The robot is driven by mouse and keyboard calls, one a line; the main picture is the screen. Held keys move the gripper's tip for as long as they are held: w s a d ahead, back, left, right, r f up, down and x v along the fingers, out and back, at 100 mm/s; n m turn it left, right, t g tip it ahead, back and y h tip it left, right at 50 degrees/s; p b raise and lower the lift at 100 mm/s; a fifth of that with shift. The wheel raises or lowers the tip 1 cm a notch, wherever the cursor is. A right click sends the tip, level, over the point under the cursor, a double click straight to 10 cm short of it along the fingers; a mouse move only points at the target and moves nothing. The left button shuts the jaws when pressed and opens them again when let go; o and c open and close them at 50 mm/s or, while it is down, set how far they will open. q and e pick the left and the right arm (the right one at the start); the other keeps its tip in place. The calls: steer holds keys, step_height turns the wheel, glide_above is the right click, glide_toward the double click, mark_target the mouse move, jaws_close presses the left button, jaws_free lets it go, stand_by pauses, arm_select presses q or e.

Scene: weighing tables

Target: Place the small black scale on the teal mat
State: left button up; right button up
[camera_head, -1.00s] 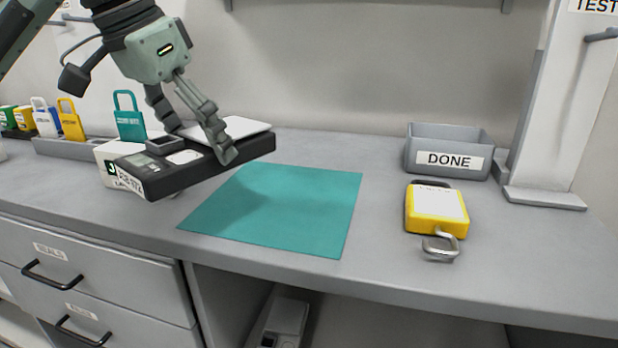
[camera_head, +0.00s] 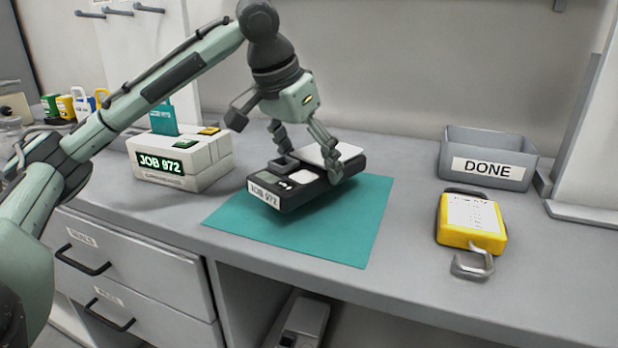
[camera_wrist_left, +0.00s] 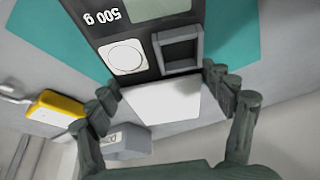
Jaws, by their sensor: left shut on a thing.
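The small black scale (camera_head: 290,194), labelled JOB 972 on its front, is over the back part of the teal mat (camera_head: 330,235). It looks slightly tilted, and I cannot tell whether it touches the mat. My left gripper (camera_head: 308,172) is shut on the scale, with fingers at its sides. In the left wrist view the scale's dark body (camera_wrist_left: 128,58) with "500 g", a round pan and a grey square frame fills the top middle. The teal mat (camera_wrist_left: 60,38) shows on both sides of it. My right gripper is not in view.
A white box with a JOB 972 display (camera_head: 180,160) stands left of the mat. A grey DONE bin (camera_head: 488,160) is at the back right, with a yellow padlock-shaped device (camera_head: 471,220) in front. The bench between mat and device is clear.

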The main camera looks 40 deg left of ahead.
mark_target(305, 166)
arm_select(q)
steer(key=shift+f, duration=1.6)
steer(key=shift+f, duration=0.15)
steer(key=o, duration=1.4)
steer(key=shift+o, duration=0.2)
steer(key=v, duration=1.2)
